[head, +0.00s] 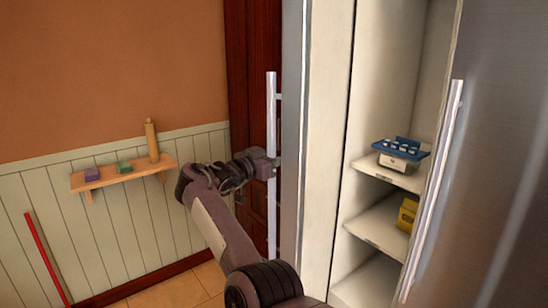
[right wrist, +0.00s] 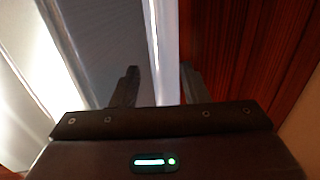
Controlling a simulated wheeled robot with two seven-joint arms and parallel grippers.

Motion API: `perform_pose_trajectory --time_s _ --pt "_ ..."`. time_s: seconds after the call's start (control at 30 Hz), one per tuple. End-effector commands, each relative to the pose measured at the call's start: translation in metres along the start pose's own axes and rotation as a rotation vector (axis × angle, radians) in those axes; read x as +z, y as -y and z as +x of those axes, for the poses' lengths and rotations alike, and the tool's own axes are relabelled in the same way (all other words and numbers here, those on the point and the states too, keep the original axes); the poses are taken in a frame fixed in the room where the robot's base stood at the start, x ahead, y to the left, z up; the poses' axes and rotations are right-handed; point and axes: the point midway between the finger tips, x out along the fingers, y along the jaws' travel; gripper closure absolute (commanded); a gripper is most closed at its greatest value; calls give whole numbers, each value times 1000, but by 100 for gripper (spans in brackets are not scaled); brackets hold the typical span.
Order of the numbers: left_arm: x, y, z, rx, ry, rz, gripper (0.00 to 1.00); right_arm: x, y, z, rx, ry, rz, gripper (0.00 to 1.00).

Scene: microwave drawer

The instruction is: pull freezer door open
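The freezer door (head: 317,150) stands swung open at the left of the cabinet in the head view. Its long upright metal handle (head: 271,110) is at the door's left side. My right gripper (head: 273,163) is at the handle's middle. In the right wrist view my right gripper (right wrist: 160,88) has its fingers apart, one each side of the handle (right wrist: 160,45). A gap shows between the left finger and the handle; the right finger is close beside it, and I cannot tell whether it touches. My left gripper is in neither view.
Inside the compartment are shelves (head: 378,228) with a blue-topped carton (head: 400,155) and a yellow box (head: 407,214). A second steel door (head: 500,150) with its own handle (head: 433,190) is at the right. A wooden wall shelf (head: 125,175) and a red stick (head: 47,257) are at the left.

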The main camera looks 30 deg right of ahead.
Motion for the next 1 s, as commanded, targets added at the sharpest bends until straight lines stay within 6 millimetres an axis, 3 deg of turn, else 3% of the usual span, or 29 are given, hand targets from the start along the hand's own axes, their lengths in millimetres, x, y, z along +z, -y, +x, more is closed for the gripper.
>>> perform_pose_trajectory --time_s 0.17,0.6,0.93,1.0 --pt "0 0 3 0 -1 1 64 2 1 -7 -3 0 0 59" --pt "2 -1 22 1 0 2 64 2 -1 -70 0 2 1 59" --pt "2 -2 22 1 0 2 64 1 -2 -75 2 2 0 59" --pt "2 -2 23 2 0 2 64 2 -1 -75 1 2 -2 67"
